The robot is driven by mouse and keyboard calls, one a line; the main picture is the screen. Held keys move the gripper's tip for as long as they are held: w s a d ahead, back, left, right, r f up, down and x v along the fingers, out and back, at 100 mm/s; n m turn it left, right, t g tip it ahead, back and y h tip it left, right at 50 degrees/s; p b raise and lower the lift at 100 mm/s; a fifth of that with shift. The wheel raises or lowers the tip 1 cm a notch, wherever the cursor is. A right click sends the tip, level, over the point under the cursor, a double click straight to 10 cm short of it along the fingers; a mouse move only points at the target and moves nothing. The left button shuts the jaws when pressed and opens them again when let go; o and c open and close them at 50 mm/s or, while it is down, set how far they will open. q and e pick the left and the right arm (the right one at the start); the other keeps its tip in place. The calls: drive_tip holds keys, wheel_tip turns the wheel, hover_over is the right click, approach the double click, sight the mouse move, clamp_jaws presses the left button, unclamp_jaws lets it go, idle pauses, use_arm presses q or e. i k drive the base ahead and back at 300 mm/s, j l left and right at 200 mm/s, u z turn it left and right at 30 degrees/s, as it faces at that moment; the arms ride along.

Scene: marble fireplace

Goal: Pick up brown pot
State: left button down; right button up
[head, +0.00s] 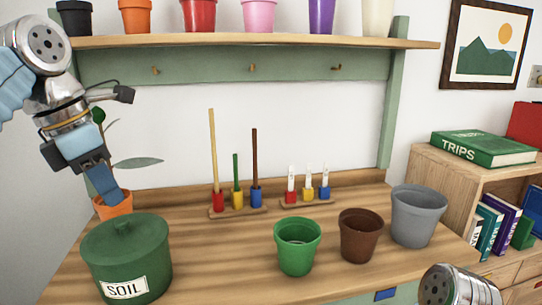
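The brown pot (361,238) stands upright on the wooden worktop, between a green pot (297,252) on its left and a larger grey pot (418,218) on its right. Nothing is gripping it. My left gripper (106,190) points down at the far left, in front of or at an orange pot (113,207) with a leafy plant, well away from the brown pot. Its fingers overlap in this view, so their opening is unclear. Part of my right arm shows at the bottom right, but its gripper is out of view.
A lidded green soil container (126,262) stands at front left. Racks hold upright tools (237,208) and small labelled markers (307,195) at the back. A shelf (260,41) with several pots runs above. A bookcase (445,175) stands right. The centre-left worktop is clear.

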sight(361, 229)
drive_tip(key=k+l, duration=1)
drive_tip(key=k, duration=0.05)
